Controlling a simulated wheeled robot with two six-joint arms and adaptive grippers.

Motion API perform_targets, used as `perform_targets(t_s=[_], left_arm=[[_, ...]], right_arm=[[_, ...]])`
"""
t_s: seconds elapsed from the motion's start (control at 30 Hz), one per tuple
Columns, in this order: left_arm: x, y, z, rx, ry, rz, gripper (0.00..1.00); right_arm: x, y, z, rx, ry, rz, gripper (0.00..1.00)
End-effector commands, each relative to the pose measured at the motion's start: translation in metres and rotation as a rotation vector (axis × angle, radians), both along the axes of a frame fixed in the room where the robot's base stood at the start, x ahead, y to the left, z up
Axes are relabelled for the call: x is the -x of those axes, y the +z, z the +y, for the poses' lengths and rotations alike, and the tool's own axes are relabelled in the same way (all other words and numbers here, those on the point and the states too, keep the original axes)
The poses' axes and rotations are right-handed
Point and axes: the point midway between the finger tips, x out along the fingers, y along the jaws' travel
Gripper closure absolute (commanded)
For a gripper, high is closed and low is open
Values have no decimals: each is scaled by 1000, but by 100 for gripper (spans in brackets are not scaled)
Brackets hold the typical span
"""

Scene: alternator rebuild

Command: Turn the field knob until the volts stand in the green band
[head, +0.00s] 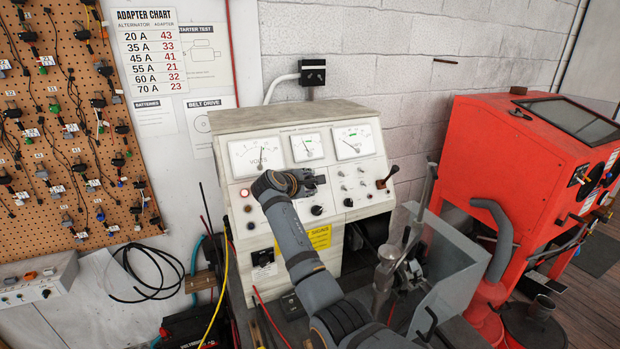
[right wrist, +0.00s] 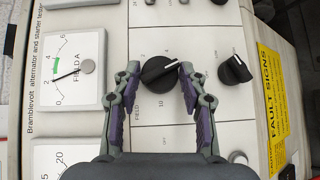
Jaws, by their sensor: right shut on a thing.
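The black field knob (right wrist: 158,74) sits on the tester's pale front panel, with numbers around it and a white pointer line toward the upper right of the right wrist view. My right gripper (right wrist: 159,69) is shut on it, one finger at each side. In the head view my right gripper (head: 312,182) is at the panel below the middle meter, and the knob is hidden behind it. The volts meter (head: 257,156) is at the panel's upper left; its needle stands right of the middle, but its green band is too small to judge. My left gripper is not in view.
The field amps meter (right wrist: 72,75) reads near 2, below its green mark. Another black knob (right wrist: 235,69) sits beside the field knob. A lever (head: 388,177) juts from the panel's right side. A red cabinet (head: 520,165) stands at the right.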

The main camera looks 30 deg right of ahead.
Motion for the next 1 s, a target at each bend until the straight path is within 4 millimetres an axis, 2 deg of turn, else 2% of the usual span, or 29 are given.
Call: perform_targets(t_s=[0.03,0.1,0.4,0.7,1.0], left_arm=[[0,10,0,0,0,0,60],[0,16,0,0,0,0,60],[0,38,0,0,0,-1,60],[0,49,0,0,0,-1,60],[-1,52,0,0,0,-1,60]], right_arm=[[-1,7,0,-37,-19,-2,89],[-2,8,0,-94,-52,-6,89],[-3,9,-2,-317,-181,-19,89],[-4,9,-3,-468,-265,-28,89],[-5,8,-3,-530,-299,-33,89]])
